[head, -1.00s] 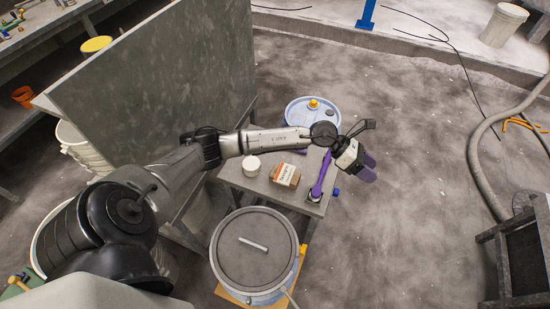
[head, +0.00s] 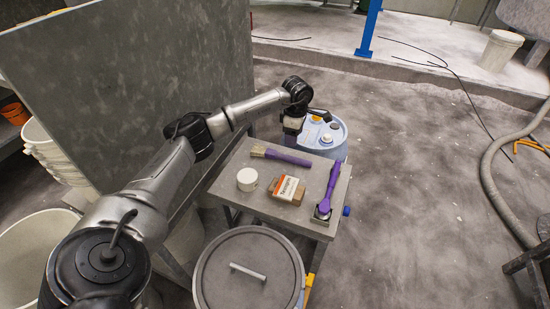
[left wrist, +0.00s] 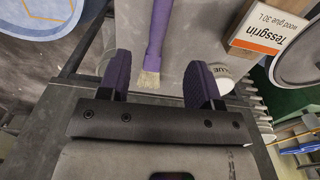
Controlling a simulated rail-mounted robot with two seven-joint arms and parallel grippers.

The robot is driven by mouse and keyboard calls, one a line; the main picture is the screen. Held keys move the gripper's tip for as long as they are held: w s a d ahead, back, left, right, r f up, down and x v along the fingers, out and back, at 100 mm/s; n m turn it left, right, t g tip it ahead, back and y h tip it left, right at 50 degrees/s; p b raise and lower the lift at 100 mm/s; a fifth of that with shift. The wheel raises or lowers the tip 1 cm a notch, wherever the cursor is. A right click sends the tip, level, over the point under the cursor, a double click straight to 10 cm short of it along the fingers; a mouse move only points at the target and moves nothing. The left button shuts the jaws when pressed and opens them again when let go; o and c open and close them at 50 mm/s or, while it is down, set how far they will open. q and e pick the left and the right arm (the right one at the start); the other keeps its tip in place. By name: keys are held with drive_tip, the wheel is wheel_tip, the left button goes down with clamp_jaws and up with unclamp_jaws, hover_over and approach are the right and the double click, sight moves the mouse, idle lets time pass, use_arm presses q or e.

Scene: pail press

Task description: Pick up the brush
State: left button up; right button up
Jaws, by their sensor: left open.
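The brush (head: 282,155) lies near the back edge of the small grey table (head: 232,187). It has a purple handle and pale bristles. In the left wrist view the brush (left wrist: 156,42) points its bristle end down the picture, between my open purple fingers. My left gripper (left wrist: 160,66) is open and empty. In the head view my left gripper (head: 292,126) hangs just behind the brush's handle; its fingertips are hidden there. I cannot tell its exact height above the table. My right gripper is not in view.
A white tub (head: 247,180), a boxed block (head: 289,189) labelled Tessgrin and a second purple-handled tool (head: 330,190) share the table. A blue drum (head: 338,140) stands behind it. A lidded pail (head: 248,282) stands in front. A tall grey panel (head: 120,90) stands at the left.

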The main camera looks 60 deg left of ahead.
sight(293, 158)
use_arm(q)
wheel_tip(293, 158, down, 6)
drive_tip(key=shift+f+b, duration=0.1)
drive_tip(key=shift+b, duration=0.8)
wheel_tip(293, 158, down, 4)
drive_tip(key=b, duration=0.2)
drive_tip(key=shift+d+b, duration=0.15)
drive_tip(key=shift+b, duration=0.15)
drive_tip(key=shift+f, duration=0.6)
drive_tip(key=shift+r, duration=0.1)
drive_tip(key=shift+c, duration=1.4)
drive_tip(key=c, duration=0.7)
